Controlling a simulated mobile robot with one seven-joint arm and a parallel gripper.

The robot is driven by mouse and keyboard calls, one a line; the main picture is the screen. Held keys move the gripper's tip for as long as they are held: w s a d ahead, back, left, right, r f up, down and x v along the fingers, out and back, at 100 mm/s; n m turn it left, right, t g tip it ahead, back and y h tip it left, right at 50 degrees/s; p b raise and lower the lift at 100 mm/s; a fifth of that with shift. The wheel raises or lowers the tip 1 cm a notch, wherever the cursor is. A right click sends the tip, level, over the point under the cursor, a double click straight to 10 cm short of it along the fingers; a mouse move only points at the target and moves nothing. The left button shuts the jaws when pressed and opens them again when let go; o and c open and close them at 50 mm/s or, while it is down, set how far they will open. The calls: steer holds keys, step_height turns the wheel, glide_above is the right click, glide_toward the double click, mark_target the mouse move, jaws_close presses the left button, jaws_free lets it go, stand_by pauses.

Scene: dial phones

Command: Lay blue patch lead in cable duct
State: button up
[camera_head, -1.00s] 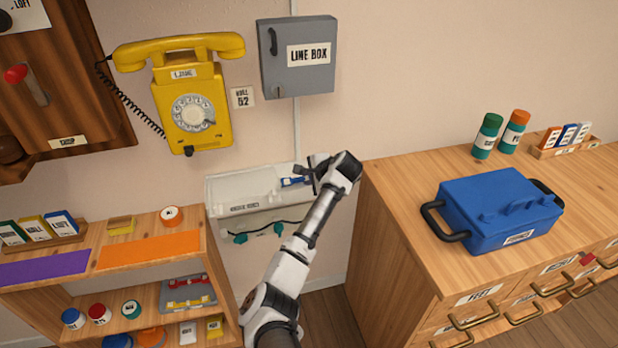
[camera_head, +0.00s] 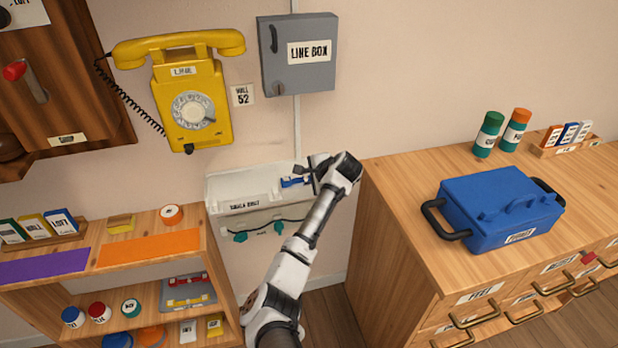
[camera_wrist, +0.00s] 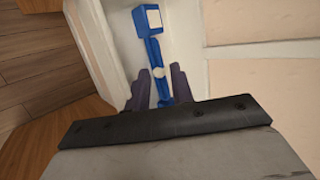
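The blue patch lead (camera_wrist: 155,53) lies in the white cable duct (camera_head: 222,190) on the wall, near the duct's right end. It also shows in the head view (camera_head: 295,182), partly hidden by my gripper. It has a blue block with a pale face at one end and a pale band around its middle. My gripper (camera_head: 312,178) is at the duct's right end. In the wrist view, its two dark fingers (camera_wrist: 161,84) stand on either side of the lead's near part, with small gaps; they look open.
The wooden cabinet (camera_head: 392,240) with a blue toolbox (camera_head: 500,208) stands close on the right. A low shelf (camera_head: 120,278) stands on the left. A yellow phone (camera_head: 195,100) and a grey line box (camera_head: 298,88) hang above the duct. Teal-ended cord hangs below it.

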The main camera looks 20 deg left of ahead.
steer(key=shift+s+d+f, duration=0.2)
steer(key=shift+s+f, duration=0.05)
steer(key=shift+f, duration=0.3)
steer(key=shift+d, duration=0.1)
steer(key=shift+s+d+r, duration=0.15)
steer(key=shift+d+r, duration=0.1)
steer(key=shift+c, duration=0.2)
steer(key=shift+o, duration=0.2)
steer(key=b+v, duration=0.2)
steer(key=v, duration=1)
steer(key=shift+w+r, duration=0.25)
steer(key=shift+s+d+r, duration=0.1)
steer(key=shift+s+r, duration=0.2)
steer(key=shift+r, duration=0.25)
